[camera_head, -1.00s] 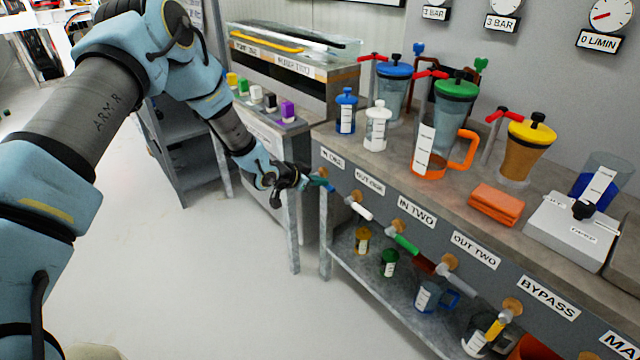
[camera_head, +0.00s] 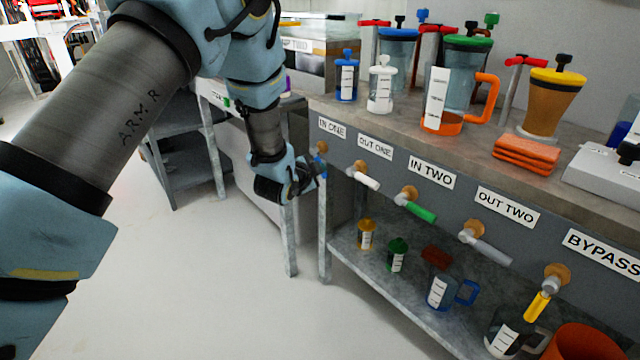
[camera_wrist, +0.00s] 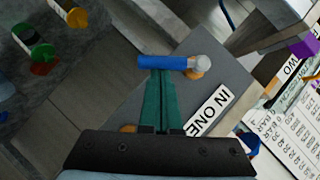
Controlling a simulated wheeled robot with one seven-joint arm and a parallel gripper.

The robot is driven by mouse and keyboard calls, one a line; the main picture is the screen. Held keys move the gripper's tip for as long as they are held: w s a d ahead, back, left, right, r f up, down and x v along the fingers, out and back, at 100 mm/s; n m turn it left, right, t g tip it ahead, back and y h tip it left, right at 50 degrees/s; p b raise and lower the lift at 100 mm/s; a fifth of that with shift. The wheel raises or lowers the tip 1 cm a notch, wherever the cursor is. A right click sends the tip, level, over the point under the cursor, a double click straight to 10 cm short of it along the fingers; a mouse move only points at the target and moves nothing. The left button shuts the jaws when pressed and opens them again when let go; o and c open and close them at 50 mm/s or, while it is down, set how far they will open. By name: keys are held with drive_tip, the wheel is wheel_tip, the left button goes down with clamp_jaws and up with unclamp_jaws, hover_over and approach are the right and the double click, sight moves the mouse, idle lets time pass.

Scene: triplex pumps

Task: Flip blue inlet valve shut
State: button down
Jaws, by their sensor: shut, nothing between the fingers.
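The blue inlet valve handle (camera_wrist: 165,62) lies across the wrist view, with its pale grey hub (camera_wrist: 204,64) at its right end, beside the IN ONE label (camera_wrist: 209,111). My gripper (camera_wrist: 156,74) has its teal fingers together, with the tips at the blue handle's lower side. They look touching or very close, and nothing is between them. In the head view my gripper (camera_head: 320,168) is at the left end of the panel, below the IN ONE label (camera_head: 332,127). There the blue handle is mostly hidden by my gripper.
To the right are a white handle (camera_head: 368,181), a green handle (camera_head: 421,212), a grey handle (camera_head: 492,250) and a yellow handle (camera_head: 538,306). A lower shelf (camera_head: 375,279) holds small jars and a jug. Floor is free on the left.

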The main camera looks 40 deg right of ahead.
drive_tip(key=w+f+m+t+b, duration=0.1)
drive_tip(key=b, duration=0.2)
drive_tip(key=w+f+m+t+h+b, duration=0.1)
drive_tip(key=m+b, duration=0.1)
drive_tip(key=b, duration=0.1)
drive_tip(key=f+m+t+h+b, duration=0.1)
drive_tip(key=b, duration=0.2)
drive_tip(key=shift+w+d+f+m+b, duration=0.1)
drive_tip(key=shift+w+f+m+b, duration=0.2)
drive_tip(key=shift+w+m, duration=0.1)
drive_tip(key=shift+w, duration=0.15)
idle(0.3)
